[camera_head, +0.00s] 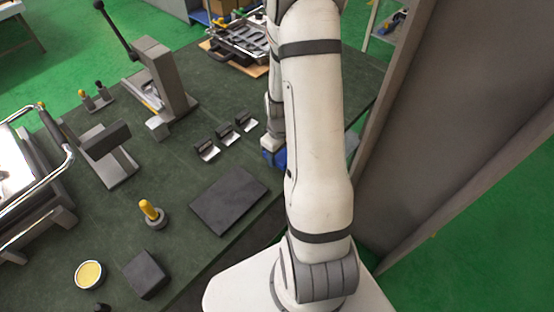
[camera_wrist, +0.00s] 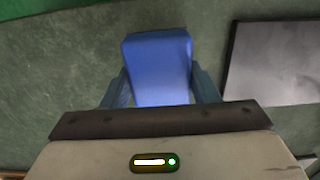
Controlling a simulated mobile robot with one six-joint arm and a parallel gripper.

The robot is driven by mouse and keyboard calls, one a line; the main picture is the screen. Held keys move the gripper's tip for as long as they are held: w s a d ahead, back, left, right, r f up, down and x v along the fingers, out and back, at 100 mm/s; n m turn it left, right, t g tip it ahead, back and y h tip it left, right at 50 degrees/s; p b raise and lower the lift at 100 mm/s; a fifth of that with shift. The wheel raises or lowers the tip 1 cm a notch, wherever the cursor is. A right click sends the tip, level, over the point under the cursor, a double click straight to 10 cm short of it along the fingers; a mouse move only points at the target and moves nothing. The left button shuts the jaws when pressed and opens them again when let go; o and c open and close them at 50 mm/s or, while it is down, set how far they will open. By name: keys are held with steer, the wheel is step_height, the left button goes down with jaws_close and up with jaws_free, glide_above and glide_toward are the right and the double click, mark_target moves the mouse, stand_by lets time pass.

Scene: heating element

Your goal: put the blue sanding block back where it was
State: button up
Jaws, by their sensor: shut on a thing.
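The blue sanding block (camera_wrist: 158,62) is between the two fingers of my gripper (camera_wrist: 162,88) in the wrist view. My gripper is shut on it, with one finger against each side. In the head view a small part of the blue block (camera_head: 268,157) shows low at the left side of my arm, near the table's right side. My arm hides most of the gripper there. Whether the block touches the table cannot be told.
A flat dark plate (camera_head: 229,199) lies on the green table (camera_head: 190,180) just left of my gripper. Several small black-and-silver pieces (camera_head: 207,150) stand behind it. A yellow-handled tool (camera_head: 151,213), a dark block (camera_head: 145,274) and a round yellow tin (camera_head: 90,274) stand at the front left.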

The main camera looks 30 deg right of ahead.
mark_target(279, 160)
step_height(279, 160, down, 3)
steer(key=shift+f, duration=0.3)
steer(key=shift+s+f, duration=0.1)
steer(key=shift+f, duration=0.25)
steer(key=o, duration=1)
steer(key=shift+s, duration=0.1)
steer(key=shift+o, duration=0.5)
steer(key=shift+s, duration=0.1)
